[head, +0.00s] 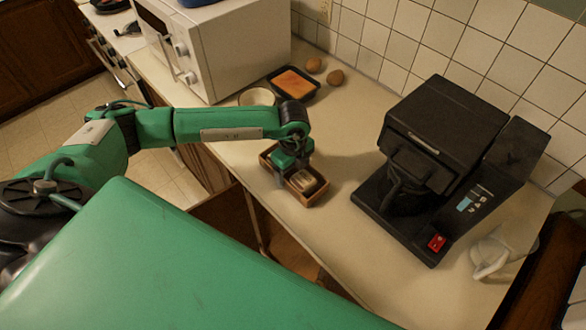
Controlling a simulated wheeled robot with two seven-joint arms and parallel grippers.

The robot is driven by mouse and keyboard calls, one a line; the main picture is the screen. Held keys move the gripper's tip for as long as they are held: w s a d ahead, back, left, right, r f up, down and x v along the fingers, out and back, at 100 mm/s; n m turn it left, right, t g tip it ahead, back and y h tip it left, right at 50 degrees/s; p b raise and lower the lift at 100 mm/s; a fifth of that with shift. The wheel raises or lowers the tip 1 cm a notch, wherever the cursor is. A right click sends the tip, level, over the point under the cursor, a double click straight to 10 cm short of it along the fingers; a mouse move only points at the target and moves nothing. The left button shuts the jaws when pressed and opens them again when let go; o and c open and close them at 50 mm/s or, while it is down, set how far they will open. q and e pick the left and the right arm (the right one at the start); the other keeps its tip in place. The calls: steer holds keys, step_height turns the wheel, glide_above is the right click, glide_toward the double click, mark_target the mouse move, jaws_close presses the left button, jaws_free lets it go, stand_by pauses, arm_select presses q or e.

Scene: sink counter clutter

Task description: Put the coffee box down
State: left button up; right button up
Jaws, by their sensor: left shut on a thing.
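A small brown open-topped container (316,199) sits on the counter near its front edge, left of the coffee machine. A small cream and brown box (309,183), which looks like the coffee box, shows inside the container's walls. My left gripper (296,173) points down into the container and is shut on the coffee box. The fingertips and the far part of the box are hidden by the gripper. I cannot tell whether the box touches the container's floor. My right gripper is not in view.
A black coffee machine (440,135) stands to the right, with a white pitcher-like item (490,258) beside it. Behind are a bowl (257,97), a black tray with orange food (294,82), two brown eggs or potatoes (335,77) and a white microwave (225,45). Counter between container and machine is clear.

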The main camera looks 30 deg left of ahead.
arm_select(q)
steer(key=o, duration=1)
steer(key=shift+r, duration=0.4)
step_height(320, 180, up, 12)
steer(key=b, duration=0.2)
steer(key=shift+f+b, duration=0.25)
steer(key=shift+b, duration=0.15)
steer(key=shift+f, duration=0.1)
